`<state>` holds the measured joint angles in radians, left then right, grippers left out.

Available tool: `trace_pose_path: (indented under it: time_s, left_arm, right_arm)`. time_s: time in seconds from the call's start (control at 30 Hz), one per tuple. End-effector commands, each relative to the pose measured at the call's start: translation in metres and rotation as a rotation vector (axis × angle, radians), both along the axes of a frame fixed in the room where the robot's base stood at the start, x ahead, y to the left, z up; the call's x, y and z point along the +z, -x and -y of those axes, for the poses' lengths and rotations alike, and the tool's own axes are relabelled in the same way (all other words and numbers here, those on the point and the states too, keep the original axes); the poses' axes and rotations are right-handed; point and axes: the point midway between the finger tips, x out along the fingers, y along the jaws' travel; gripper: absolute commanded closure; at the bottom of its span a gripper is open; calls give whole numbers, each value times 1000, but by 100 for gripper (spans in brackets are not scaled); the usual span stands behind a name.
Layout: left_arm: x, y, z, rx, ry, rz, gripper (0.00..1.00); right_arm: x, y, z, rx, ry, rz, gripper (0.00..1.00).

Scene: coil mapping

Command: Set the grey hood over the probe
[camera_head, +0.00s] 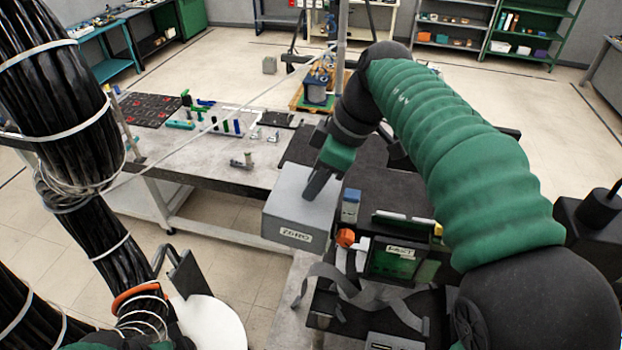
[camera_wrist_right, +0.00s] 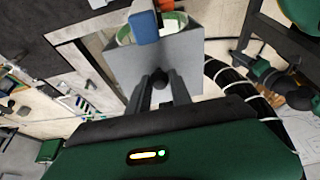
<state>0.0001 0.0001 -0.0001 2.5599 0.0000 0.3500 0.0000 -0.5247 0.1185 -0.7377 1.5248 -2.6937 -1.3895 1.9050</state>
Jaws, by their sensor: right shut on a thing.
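The grey hood (camera_head: 297,215) is a box with a label reading "ZERO" on its side. My right gripper (camera_head: 318,183) is shut on its top and holds it in the air, left of the black equipment stand. In the right wrist view the hood (camera_wrist_right: 185,65) hangs between and beyond the fingers (camera_wrist_right: 160,85). A small blue-topped upright piece (camera_head: 350,205) stands just right of the hood, apart from it in the head view. I cannot tell whether it is the probe. My left gripper (camera_head: 180,272) is at the lower left; its jaw opening is unclear.
The stand carries an orange knob (camera_head: 345,238), a green-faced unit (camera_head: 392,260) and loose grey straps (camera_head: 350,285). A grey worktable (camera_head: 210,165) with small parts lies behind. Open floor (camera_head: 215,240) shows left of the hood.

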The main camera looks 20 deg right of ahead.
Motion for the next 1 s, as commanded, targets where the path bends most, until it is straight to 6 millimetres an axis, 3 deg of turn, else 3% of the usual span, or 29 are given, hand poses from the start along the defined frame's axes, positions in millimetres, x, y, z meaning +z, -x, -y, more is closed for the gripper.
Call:
trace_pose_path:
  time_s: [0.03,0.23,0.63,0.77,1.0]
  left_arm:
    - [0,0,0,0,0,0,64]
    - [0,0,0,0,0,0,64]
    - [-3,0,0,0,0,0,64]
    - [-9,0,0,0,0,0,64]
    - [-7,0,0,0,0,0,64]
  right_arm:
    - [-2,1,1,0,2,-8,73]
    - [-2,1,0,-1,1,-5,49]
    - [8,1,3,-1,2,-1,49]
    - [34,7,14,-4,2,2,49]
    - [103,22,39,-5,3,1,49]
